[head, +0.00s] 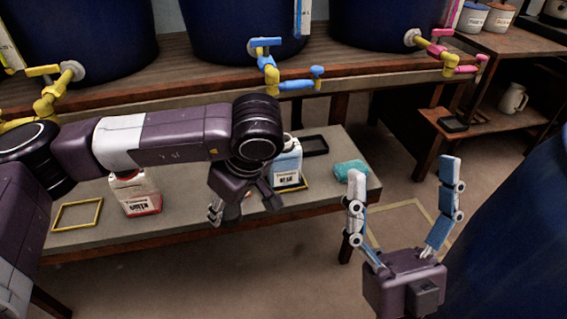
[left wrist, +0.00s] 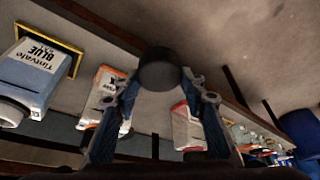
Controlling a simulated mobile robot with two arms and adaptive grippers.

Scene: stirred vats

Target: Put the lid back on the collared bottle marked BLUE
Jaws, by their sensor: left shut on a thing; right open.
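The bottle marked BLUE (head: 287,160) is pale blue with a white label. It stands upright in a yellow frame on the low bench, right of my left gripper, partly hidden by my arm. In the left wrist view the BLUE bottle (left wrist: 30,72) is at the left edge, with a whitish collar or neck (left wrist: 14,112) partly cut off. My left gripper (head: 228,208) is shut on a dark round lid (left wrist: 160,70), held between its fingertips, apart from the bottle. The lid is hidden in the head view. My right gripper (head: 403,172) is open and empty, in front of the bench.
A red-and-white bottle (head: 136,193) and an empty yellow frame (head: 77,214) are on the bench's left part. A black tray (head: 314,145) and teal cloth (head: 350,170) lie near the BLUE bottle. Dark blue vats with coloured taps (head: 266,62) stand behind. Open floor lies in front.

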